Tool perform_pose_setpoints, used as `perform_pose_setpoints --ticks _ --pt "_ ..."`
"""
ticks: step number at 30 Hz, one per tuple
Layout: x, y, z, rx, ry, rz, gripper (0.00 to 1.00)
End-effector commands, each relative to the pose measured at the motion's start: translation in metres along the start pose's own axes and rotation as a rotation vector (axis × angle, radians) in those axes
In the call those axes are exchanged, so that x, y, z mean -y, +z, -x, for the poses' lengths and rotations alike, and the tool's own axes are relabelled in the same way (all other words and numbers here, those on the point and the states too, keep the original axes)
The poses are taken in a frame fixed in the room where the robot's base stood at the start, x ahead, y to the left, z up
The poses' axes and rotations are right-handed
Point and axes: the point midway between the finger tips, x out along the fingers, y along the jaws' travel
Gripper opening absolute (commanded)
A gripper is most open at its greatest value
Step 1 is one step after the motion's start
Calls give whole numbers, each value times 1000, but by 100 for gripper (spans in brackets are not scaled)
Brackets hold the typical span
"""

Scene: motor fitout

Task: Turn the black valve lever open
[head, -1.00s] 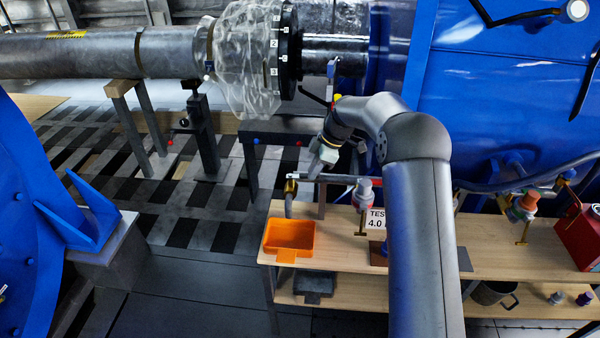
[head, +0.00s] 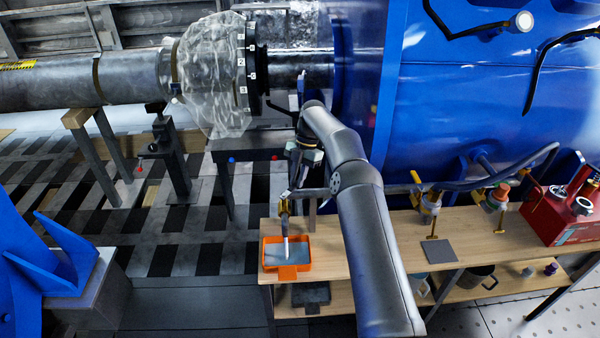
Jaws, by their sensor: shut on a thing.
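My gripper (head: 296,180) points down at the brass drain valve (head: 283,206), above the left end of the bench. It is shut on the black valve lever, though the fingers and lever are small, dark and merge together, so the lever's exact angle cannot be told. Below the valve a pale stream (head: 287,246) runs down from the outlet into the orange tray (head: 287,270). The tray's inside shows a grey-blue liquid surface. My arm covers part of the bench to the right of the valve.
The wooden bench (head: 490,240) has a lower shelf holding a pot (head: 482,277). A red box (head: 565,222) stands at its right end. Other valve fittings (head: 430,205) stand behind. The large blue housing (head: 480,90) closes off the back. Open floor lies left of the bench.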

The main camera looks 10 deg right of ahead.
Motion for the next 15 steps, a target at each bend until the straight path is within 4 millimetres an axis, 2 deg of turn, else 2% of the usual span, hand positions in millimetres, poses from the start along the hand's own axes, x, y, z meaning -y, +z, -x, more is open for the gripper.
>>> perform_pose_setpoints --ticks 15 --pt "-7 -4 0 5 -27 74 0"
